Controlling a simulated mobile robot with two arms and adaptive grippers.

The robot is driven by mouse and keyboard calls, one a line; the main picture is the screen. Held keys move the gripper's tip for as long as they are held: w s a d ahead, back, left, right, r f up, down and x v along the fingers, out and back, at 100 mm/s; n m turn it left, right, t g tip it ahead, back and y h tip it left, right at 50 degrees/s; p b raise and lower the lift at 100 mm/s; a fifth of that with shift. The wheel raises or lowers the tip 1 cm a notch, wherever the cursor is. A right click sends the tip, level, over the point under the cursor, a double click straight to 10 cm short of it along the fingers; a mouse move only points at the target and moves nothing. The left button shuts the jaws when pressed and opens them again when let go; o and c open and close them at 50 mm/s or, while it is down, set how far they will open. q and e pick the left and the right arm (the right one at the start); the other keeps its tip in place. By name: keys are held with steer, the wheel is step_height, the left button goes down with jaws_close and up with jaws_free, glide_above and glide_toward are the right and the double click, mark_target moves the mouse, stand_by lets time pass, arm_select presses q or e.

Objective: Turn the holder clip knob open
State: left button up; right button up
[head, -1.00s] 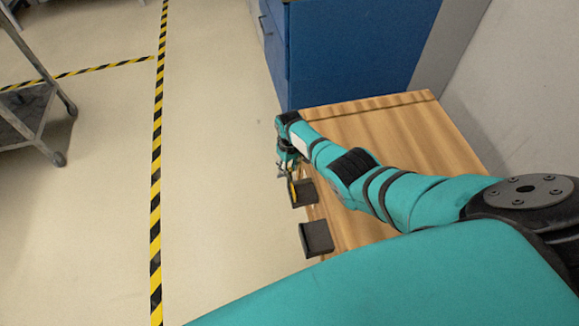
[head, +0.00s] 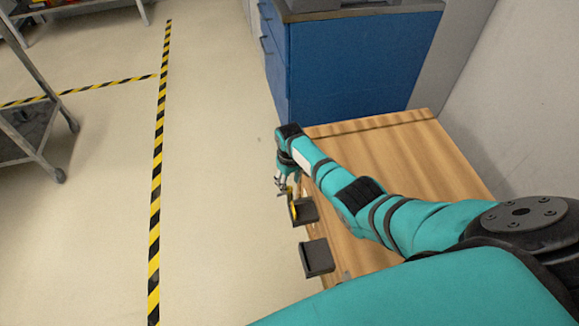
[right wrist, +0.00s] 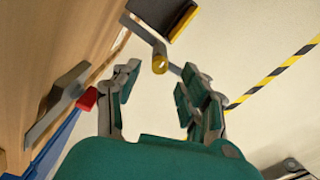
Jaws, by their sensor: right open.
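A dark holder (right wrist: 160,14) with a yellow edge shows at the top of the right wrist view. A short grey rod with a yellow end (right wrist: 160,63), which looks like the clip knob, sticks out from it. My right gripper (right wrist: 160,80) is open, with its fingers on either side of the line to this yellow end; I cannot tell whether they touch it. In the head view my right gripper (head: 283,184) hangs at the left edge of the wooden top, just beyond the dark holder (head: 305,211). My left gripper is out of view.
A second dark holder (head: 316,257) sits nearer on the wooden cart (head: 410,158). A red-ended part (right wrist: 88,98) lies left of the fingers in the wrist view. A blue cabinet (head: 350,65) stands behind. The floor left of the cart is clear up to a grey trolley (head: 30,140).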

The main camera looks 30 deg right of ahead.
mark_target(289, 188)
step_height(289, 188, up, 9)
steer(key=shift+r, duration=0.15)
stand_by(0.7)
